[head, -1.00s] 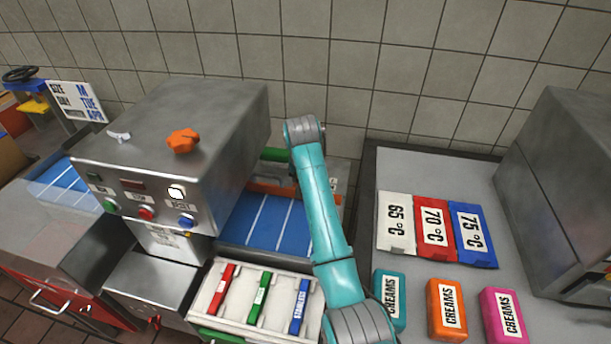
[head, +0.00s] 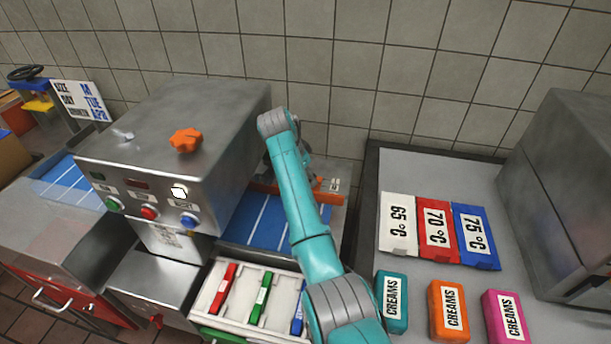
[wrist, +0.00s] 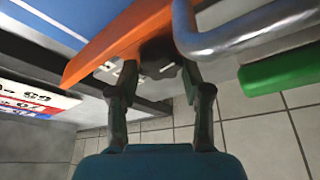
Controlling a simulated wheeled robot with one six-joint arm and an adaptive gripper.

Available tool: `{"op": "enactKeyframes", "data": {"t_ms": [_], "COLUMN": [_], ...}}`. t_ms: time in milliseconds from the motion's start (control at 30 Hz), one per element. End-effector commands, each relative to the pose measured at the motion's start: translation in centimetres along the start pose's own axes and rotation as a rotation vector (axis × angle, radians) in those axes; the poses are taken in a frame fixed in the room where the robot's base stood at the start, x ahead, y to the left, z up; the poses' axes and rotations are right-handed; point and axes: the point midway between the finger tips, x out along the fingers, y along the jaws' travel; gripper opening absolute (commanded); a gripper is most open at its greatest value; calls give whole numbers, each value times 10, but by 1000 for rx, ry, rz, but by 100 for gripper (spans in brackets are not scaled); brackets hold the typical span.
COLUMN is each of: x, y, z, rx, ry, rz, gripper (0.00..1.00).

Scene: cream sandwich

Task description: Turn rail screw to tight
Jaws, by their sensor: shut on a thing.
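In the wrist view, my gripper (wrist: 160,72) is shut on a dark knob (wrist: 158,50), which seems to be the rail screw. The knob sits at the underside of the orange rail (wrist: 115,45), and its far side is hidden. The fingers stand on either side of it. In the head view, the orange rail (head: 328,196) crosses the blue belt (head: 268,222) behind the steel machine. My own arm hides the gripper and the screw there, so I cannot read how tight the screw is.
A bent metal bar (wrist: 240,32) and a green part (wrist: 280,73) lie close to the right of my gripper. The steel machine (head: 180,120) stands left of my arm. A grey counter (head: 410,165) with temperature cards and creams blocks is at the right.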

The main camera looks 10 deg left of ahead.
Motion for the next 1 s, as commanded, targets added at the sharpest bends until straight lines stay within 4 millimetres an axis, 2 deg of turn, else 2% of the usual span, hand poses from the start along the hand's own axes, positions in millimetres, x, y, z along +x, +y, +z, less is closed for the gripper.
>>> {"op": "enactKeyframes", "data": {"t_ms": [633, 667, 700, 1000], "x": [0, 0, 0, 0], "y": [-1, -1, -1, 0], "z": [0, 0, 0, 0], "rx": [47, 47, 46, 44], "ry": [-1, -1, -1, 0], "rz": [19, 19, 19, 18], "gripper": [14, 54, 59, 59]}}
